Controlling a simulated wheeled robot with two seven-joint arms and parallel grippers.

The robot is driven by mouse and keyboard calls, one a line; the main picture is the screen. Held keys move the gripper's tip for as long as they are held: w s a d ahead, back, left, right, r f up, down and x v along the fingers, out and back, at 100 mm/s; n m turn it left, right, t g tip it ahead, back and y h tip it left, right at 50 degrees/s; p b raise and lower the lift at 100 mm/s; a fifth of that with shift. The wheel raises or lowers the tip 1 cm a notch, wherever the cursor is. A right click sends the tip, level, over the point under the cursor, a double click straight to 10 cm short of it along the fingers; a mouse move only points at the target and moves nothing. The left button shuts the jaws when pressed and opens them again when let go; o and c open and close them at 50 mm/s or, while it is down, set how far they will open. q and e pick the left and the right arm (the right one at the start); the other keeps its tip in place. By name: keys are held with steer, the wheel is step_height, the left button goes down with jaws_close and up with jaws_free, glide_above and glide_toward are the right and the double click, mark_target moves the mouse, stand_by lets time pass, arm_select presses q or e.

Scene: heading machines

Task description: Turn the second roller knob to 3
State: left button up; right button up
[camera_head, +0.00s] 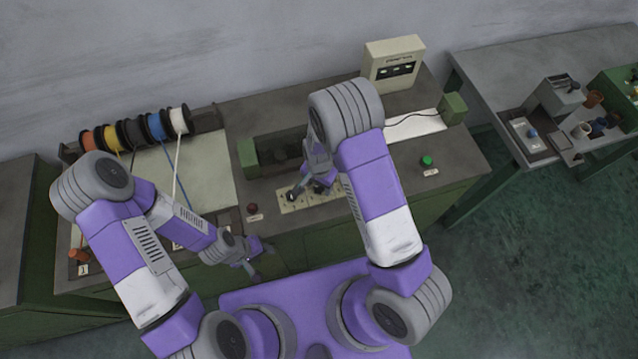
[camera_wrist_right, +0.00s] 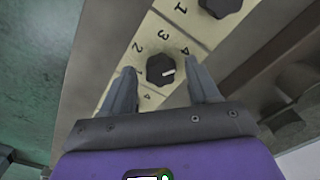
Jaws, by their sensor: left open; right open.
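A pale panel (camera_head: 308,196) with dark knobs and printed digits lies on the front of the bench. In the right wrist view, a black lobed knob (camera_wrist_right: 158,67) on the panel sits between the fingers of my right gripper (camera_wrist_right: 162,70). The gripper is open, a finger on each side; I cannot tell whether they touch the knob. The knob's white mark points toward the picture's right. Digits 2, 3 and 4 are printed around it. Another black knob (camera_wrist_right: 224,4) shows at the top edge. My left gripper (camera_head: 254,264) is open and empty, near the bench's front edge.
Colored wire spools (camera_head: 135,130) stand at the bench's left back. A beige control box (camera_head: 393,64) stands at the back right. A green button (camera_head: 427,161) is right of my right arm, and a red button (camera_head: 252,209) left of the panel.

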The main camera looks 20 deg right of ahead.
steer(key=shift+c, duration=0.2)
steer(key=shift+w, duration=0.1)
steer(key=c, duration=1)
steer(key=shift+n, duration=0.3)
steer(key=n+b, duration=0.2)
steer(key=n, duration=0.3)
steer(key=n+b, duration=0.2)
steer(key=n, duration=0.4)
steer(key=o, duration=1)
